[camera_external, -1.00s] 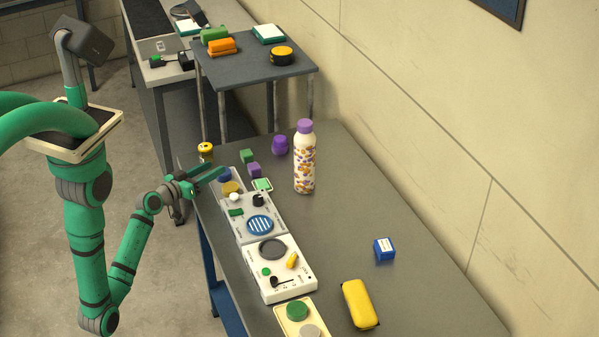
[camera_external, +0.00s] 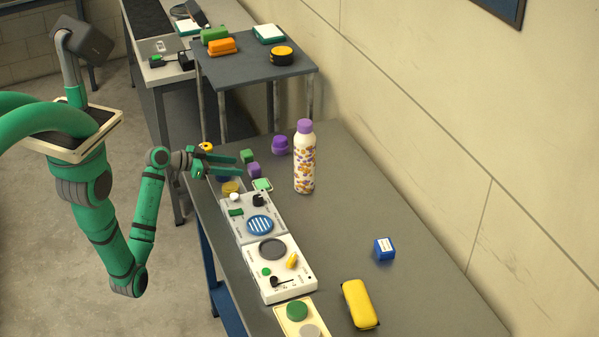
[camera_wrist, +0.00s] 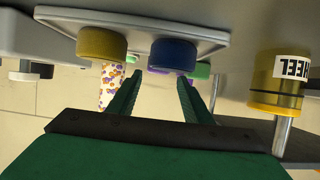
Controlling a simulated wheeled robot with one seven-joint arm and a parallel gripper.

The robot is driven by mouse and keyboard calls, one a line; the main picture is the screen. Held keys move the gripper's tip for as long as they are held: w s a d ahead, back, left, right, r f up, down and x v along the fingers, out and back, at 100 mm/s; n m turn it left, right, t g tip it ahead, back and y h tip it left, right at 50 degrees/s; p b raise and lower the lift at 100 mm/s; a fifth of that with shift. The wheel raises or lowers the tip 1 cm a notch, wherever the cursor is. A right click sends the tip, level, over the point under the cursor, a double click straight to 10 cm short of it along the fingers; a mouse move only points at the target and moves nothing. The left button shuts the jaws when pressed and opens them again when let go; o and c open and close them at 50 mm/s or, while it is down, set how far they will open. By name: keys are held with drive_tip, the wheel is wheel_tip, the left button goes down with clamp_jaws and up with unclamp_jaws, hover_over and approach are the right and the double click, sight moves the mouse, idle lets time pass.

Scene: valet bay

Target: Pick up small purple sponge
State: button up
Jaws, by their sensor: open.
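The small purple sponge (camera_external: 254,170) looks like a small purple block on the long grey table, just right of my fingertips in the external view. A small green block (camera_external: 246,156) is right behind it. My gripper (camera_external: 239,165) is open and empty, held over the table's left edge, its fingers pointing right toward the purple block with a short gap. In the wrist view my gripper (camera_wrist: 160,82) has its two green fingers apart with nothing between them. There, the purple block is mostly hidden behind a blue knob and the right finger.
A panel with yellow (camera_wrist: 102,43) and blue (camera_wrist: 172,54) knobs lies close to the fingers. A yellow tin (camera_wrist: 276,82) stands at the wrist view's right. A purple round item (camera_external: 280,145) and a patterned bottle (camera_external: 304,165) stand beyond.

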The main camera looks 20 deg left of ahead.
sight(249, 167)
drive_tip(key=shift+x, duration=3.8)
drive_tip(key=shift+d+r, duration=0.1)
drive_tip(key=shift+r, duration=0.05)
drive_tip(key=c, duration=0.8)
